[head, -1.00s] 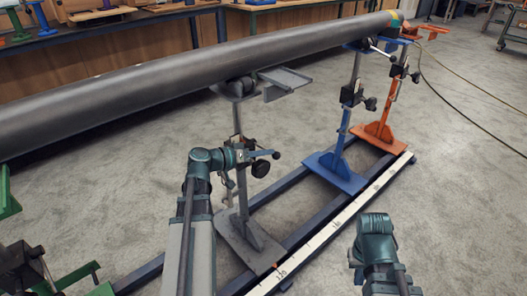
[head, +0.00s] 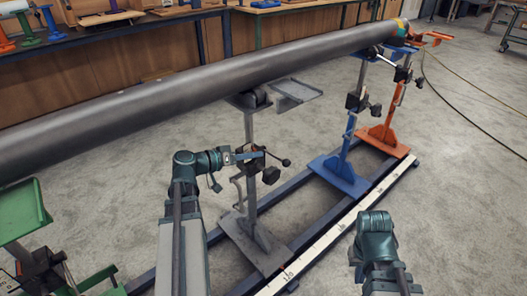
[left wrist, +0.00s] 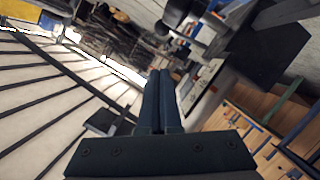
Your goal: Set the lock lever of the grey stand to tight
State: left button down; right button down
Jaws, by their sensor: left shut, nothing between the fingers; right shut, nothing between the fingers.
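The grey stand (head: 250,190) carries the pipe (head: 200,82) on its head, and its flat foot rests near the rail. On its post is a dark clamp with a round black knob (head: 271,175). The lock lever (head: 286,162) has a dark ball end and points right, slightly down. My left gripper (head: 240,155) is shut and empty, just left of the clamp; whether it touches the clamp is unclear. In the left wrist view its two fingers (left wrist: 163,100) lie together. My right arm is at the lower right of the head view, its fingers not visible.
A blue stand (head: 345,165) and an orange stand (head: 385,135) support the pipe further back. A green stand (head: 20,215) is at the left edge. A white scale strip (head: 330,225) runs along the rail.

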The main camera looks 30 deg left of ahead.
pick_arm(q)
jog(key=shift+p+v, duration=0.4)
jog(key=shift+v, duration=1.75)
jog(key=shift+w+d+f+m+g, duration=0.3)
jog(key=shift+w+d+f+g, duration=0.45)
jog(key=shift+w+d, duration=0.75)
jog(key=shift+w+d+f+m+g, duration=0.3)
jog(key=shift+w+d+f+g, duration=0.45)
jog(key=shift+w, duration=1.3)
jog(key=shift+w+d+f+m+g, duration=0.4)
jog(key=shift+w+d+f, duration=0.5)
jog(key=shift+w+d, duration=0.7)
jog(key=shift+w+a+p, duration=0.2)
jog(key=shift+p, duration=0.1)
